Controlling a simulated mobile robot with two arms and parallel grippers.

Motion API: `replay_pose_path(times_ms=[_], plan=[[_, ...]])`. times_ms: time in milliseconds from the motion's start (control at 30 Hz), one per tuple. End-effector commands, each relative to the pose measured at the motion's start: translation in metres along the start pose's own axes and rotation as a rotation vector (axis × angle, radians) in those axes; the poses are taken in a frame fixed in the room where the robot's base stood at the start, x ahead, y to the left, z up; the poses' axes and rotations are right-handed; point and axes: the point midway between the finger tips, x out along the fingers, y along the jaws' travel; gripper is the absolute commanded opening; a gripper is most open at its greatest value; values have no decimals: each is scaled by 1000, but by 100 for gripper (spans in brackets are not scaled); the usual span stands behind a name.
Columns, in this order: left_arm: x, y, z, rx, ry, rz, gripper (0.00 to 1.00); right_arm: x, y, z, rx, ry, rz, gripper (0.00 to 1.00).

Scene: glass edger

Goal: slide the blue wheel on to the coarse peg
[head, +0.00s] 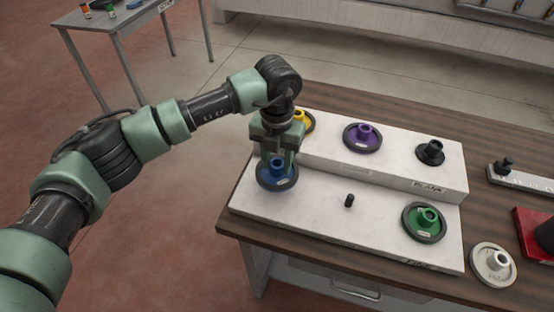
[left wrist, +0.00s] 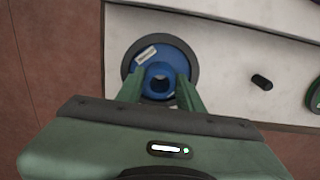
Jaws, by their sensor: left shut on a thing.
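The blue wheel (head: 277,178), a dark-rimmed disc with a raised hub, is at the left end of the lower step of the white stand (head: 310,212). My left gripper (head: 277,163) is shut on its hub from above. In the left wrist view the blue wheel (left wrist: 160,56) shows between the two fingers (left wrist: 162,88), its hub hole dark. I cannot tell whether it touches the step or has a peg inside. A bare black peg (head: 349,200) stands mid-step, right of the wheel; it also shows in the left wrist view (left wrist: 262,82).
A green wheel (head: 424,221) is at the lower step's right. A yellow wheel (head: 305,120), purple wheel (head: 362,137) and black hub (head: 430,152) are on the raised back step. A white wheel (head: 493,264) and red block (head: 535,238) lie right on the wooden table (head: 410,288).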

Motion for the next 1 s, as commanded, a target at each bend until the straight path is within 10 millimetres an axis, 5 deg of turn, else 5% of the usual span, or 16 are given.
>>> replay_pose_path(times_ms=[1000], plan=[[-1,0,0,0,-1,-1,0,5,6,2,-3,-1,6,36]])
